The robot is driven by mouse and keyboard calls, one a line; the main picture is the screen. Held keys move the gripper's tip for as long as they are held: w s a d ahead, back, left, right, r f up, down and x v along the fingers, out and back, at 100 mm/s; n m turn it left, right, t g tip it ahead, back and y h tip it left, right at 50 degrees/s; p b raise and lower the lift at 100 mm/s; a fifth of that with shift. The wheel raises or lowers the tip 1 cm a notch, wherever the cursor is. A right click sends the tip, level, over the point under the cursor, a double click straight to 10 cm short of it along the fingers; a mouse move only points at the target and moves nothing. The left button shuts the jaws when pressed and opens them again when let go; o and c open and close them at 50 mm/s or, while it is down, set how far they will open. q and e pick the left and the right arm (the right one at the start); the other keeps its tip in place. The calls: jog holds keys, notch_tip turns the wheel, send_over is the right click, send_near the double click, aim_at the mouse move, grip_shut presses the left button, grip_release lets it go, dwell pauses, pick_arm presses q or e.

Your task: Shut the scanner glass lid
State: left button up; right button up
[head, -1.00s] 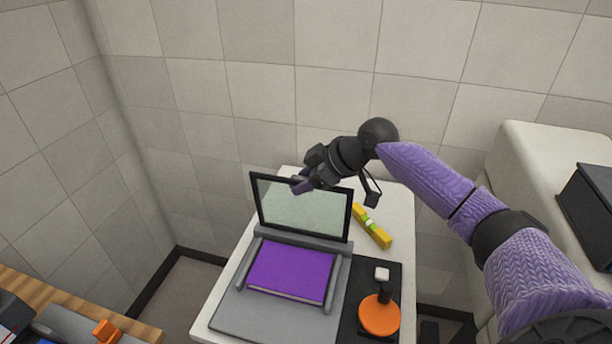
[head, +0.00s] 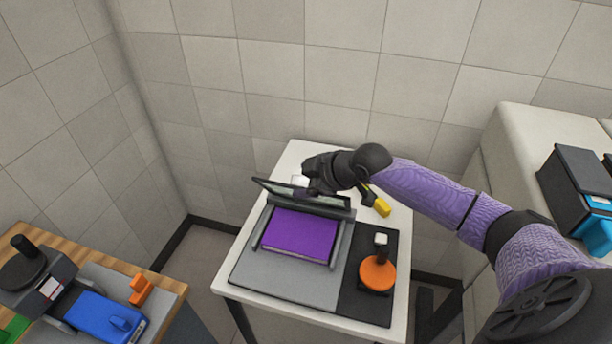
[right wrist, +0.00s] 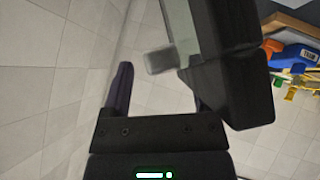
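The scanner (head: 250,262) is a grey flatbed on a white table, with a purple pad (head: 300,235) on its bed. Its dark-framed glass lid (head: 331,201) is hinged at the far side, partly open, and looks narrow and foreshortened in the head view. My right gripper (head: 312,183) is at the lid's upper edge and covers part of it; contact cannot be made out. In the right wrist view its purple fingers (right wrist: 160,88) stand apart, with a dark block partly hiding one of them. My left gripper is not in view.
An orange round-based object (head: 377,274) stands on a black panel right of the scanner. A yellow block (head: 381,207) lies behind it, partly hidden by my arm. A wooden counter (head: 165,290) with blue and orange items is at left. A tiled wall is close behind.

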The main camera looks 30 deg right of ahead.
aim_at(336, 197)
jog(key=p+v, duration=0.4)
jog(key=v, duration=0.5)
jog(key=shift+d+r, duration=0.1)
jog(key=shift+s+r, duration=0.2)
jog(key=shift+s, duration=0.15)
